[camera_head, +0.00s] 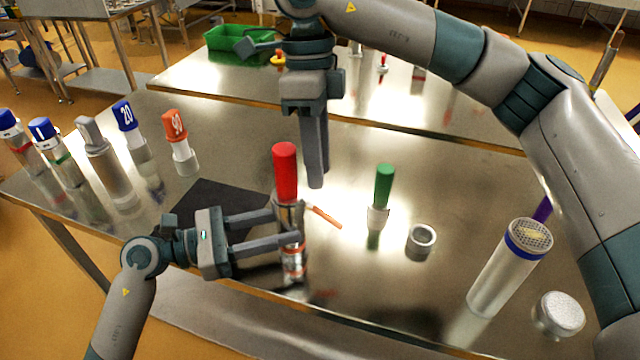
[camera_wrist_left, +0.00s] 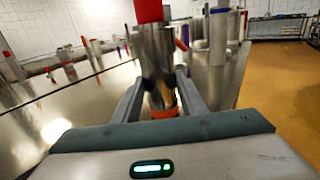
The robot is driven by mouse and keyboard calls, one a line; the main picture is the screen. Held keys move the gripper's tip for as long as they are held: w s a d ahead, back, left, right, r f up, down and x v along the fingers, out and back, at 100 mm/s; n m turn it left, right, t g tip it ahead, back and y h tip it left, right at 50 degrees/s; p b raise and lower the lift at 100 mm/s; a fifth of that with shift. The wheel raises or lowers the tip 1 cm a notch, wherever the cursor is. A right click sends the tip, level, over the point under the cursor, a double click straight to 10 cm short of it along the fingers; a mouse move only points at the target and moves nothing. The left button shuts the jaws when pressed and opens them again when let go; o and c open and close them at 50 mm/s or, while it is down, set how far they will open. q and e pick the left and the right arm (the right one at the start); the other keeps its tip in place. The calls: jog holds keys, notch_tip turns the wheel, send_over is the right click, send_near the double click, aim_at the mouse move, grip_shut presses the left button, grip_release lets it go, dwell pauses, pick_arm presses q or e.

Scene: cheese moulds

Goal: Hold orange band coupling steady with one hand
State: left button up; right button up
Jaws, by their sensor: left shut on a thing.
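The orange band coupling is a metal cylinder (camera_head: 291,254) near the table's front edge, below the red-handled piece (camera_head: 285,170). My left gripper (camera_head: 288,226) reaches in level from the left and is shut on the cylinder. In the left wrist view the coupling (camera_wrist_left: 156,68) stands between the two fingers, with an orange band (camera_wrist_left: 165,112) low on it and a red part (camera_wrist_left: 148,10) above. My right gripper (camera_head: 316,186) points down just behind and right of the red handle, apart from the coupling. Its fingers overlap in this view, so their opening is unclear.
An orange stick (camera_head: 324,216) lies right of the coupling. A green-handled piece (camera_head: 383,190), a metal ring (camera_head: 421,240), a blue-banded cylinder (camera_head: 508,268) and a round cap (camera_head: 559,315) stand further right. Several capped cylinders stand left. A dark mat (camera_head: 215,195) lies behind my left gripper.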

jog(key=shift+w+a+r, duration=0.1)
jog(key=shift+w+r, duration=0.1)
jog(key=shift+r, duration=0.75)
jog(key=shift+s, duration=0.1)
jog(key=m+t+y, duration=0.2)
jog(key=t+y, duration=0.1)
jog(key=t, duration=0.2)
send_near(331, 218)
notch_tip(331, 218, up, 3)
jog(key=shift+s+d+f+t+y, duration=0.15)
jog(key=shift+s+d+t+y, duration=0.25)
jog(key=shift+s+d, duration=0.45)
jog(key=shift+a, duration=0.15)
jog(key=x, duration=1.2)
